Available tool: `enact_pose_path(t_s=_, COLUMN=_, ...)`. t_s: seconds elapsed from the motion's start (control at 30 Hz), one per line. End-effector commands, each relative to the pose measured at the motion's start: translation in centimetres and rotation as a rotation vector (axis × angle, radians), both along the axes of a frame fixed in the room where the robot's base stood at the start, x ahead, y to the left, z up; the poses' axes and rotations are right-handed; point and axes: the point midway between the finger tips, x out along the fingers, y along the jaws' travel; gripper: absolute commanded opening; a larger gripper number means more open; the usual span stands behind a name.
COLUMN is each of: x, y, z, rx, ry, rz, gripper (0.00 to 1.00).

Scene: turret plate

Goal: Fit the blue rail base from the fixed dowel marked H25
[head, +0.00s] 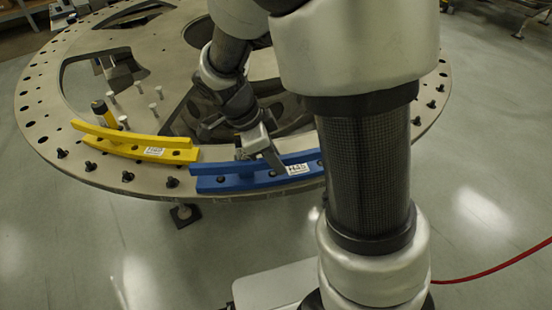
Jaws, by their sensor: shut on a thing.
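The blue rail base (236,183) is a long curved piece with a raised rib and a white label, whose text is too small to read surely. It lies along the near rim of the round turret plate (101,174). My gripper (258,152) is over its middle and shut on its raised rib. The rail's right end is hidden behind my arm. Whether the rail rests flat on the plate or sits slightly above it, I cannot tell. The dowel marked H25 cannot be made out.
A yellow rail (135,147) with a white label sits on the rim left of the blue one. Dark dowels (128,177) stand along the rim. Several pale pegs (139,86) and a black-and-yellow cylinder (102,113) stand on the plate. A red cable (495,268) crosses the floor at right.

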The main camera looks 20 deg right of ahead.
Motion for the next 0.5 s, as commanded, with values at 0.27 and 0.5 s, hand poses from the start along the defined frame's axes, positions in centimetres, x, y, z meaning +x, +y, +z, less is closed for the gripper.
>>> enact_pose_path(t_s=0.27, x=-0.13, y=0.02, z=-0.37, rx=0.001, ry=0.004, rz=-0.001, gripper=0.38)
enact_pose_path(t_s=0.5, x=-0.25, y=0.01, z=-0.43, rx=0.001, ry=0.007, rz=-0.001, gripper=0.38)
